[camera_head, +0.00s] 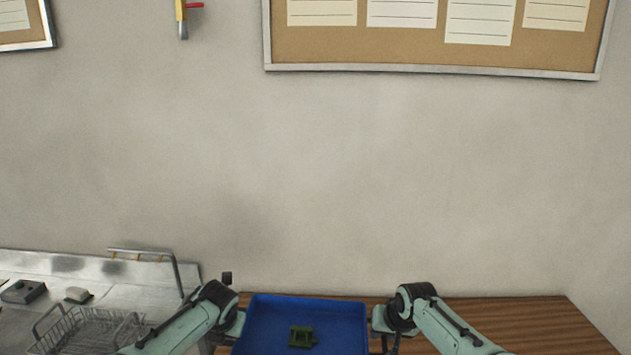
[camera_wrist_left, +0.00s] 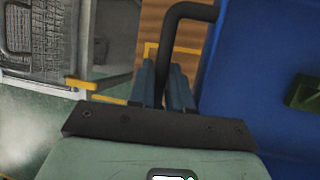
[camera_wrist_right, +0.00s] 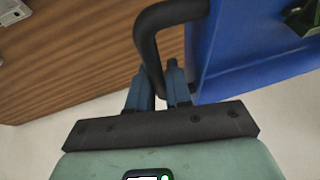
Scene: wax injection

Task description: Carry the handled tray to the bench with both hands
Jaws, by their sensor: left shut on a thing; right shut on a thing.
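The blue tray (camera_head: 258,325) is at the bottom middle of the head view, in front of the wooden bench (camera_head: 540,325). A small green part (camera_head: 301,336) lies in it. My left gripper (camera_head: 238,323) is shut on the tray's black left handle, seen in the left wrist view (camera_wrist_left: 188,45). My right gripper (camera_head: 380,320) is shut on the right handle, seen in the right wrist view (camera_wrist_right: 150,42). The tray looks about level. I cannot tell whether it touches the bench; its near side is cut off.
A grey sink counter (camera_head: 35,275) with a wire basket (camera_head: 90,330) and a bent metal rail (camera_head: 140,251) stands at the left. A yellow line (camera_wrist_left: 190,48) marks the wood beside the tray. The bench's right part is clear in the head view.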

